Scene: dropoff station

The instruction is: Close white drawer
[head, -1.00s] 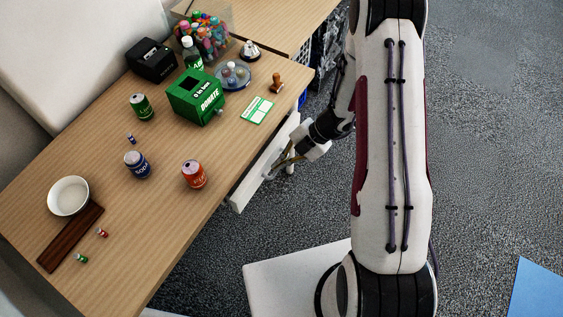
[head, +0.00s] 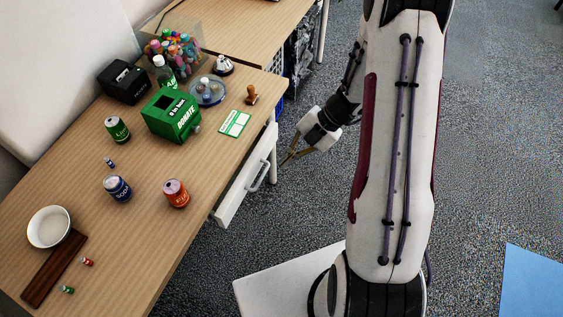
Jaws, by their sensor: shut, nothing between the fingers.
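The white drawer (head: 232,203) is under the front edge of the wooden table, in the head view. Its front sticks out past the table edge, so it stands partly open. It has a pale bar handle (head: 259,177) on its front. My gripper (head: 282,163) is shut and empty. It is to the right of the drawer front, a small gap away from the handle, with its fingers pointing toward it. The inside of the drawer is mostly hidden by the tabletop.
On the table (head: 140,225) stand a green donation box (head: 170,115), an orange can (head: 175,193), a blue can (head: 117,188), a green can (head: 117,129), a white bowl (head: 48,227) and a stamp (head: 251,95).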

